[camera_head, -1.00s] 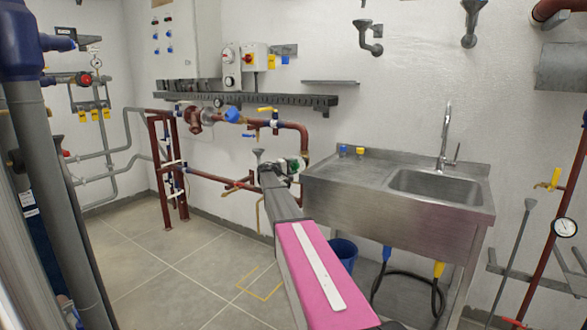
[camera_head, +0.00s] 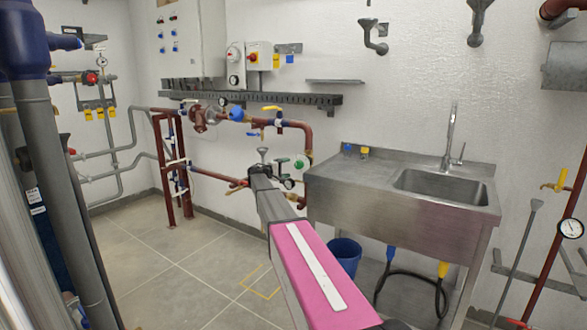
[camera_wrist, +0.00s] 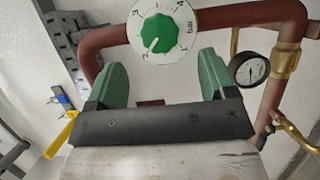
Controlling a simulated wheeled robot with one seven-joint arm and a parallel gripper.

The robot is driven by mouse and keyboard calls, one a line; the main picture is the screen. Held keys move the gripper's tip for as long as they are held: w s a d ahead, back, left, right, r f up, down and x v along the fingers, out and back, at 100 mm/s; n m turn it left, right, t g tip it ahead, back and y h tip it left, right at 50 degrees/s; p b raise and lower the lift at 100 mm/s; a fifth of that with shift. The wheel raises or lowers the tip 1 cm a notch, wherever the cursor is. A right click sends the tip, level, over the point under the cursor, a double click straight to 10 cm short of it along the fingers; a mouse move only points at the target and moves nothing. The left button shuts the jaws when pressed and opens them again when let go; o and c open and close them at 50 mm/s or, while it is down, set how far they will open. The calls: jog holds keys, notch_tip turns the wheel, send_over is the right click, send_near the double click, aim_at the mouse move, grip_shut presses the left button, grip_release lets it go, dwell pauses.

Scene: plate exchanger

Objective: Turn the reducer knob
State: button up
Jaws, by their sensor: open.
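The reducer knob (camera_wrist: 160,34) is a round green knob with a white pointer, on a white dial with printed numbers. In the head view it shows as a small green disc (camera_head: 299,163) on the red-brown pipe, just right of my arm's far end. My gripper (camera_wrist: 161,74) shows two green finger pads spread wide apart, with nothing between them. In the wrist view the knob lies beyond the fingertips, roughly centred between them and higher in the picture. Contact with the knob is not visible.
A pressure gauge (camera_wrist: 250,70) sits right of the fingers, beside a brass fitting (camera_wrist: 285,60). The red-brown pipe (camera_wrist: 225,17) runs behind the dial. A yellow valve handle (camera_wrist: 62,135) is at lower left. The steel sink (camera_head: 400,214) stands right of my arm; open floor lies left.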

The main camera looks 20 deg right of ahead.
jog(key=shift+v, duration=1.65)
jog(key=shift+s, duration=0.1)
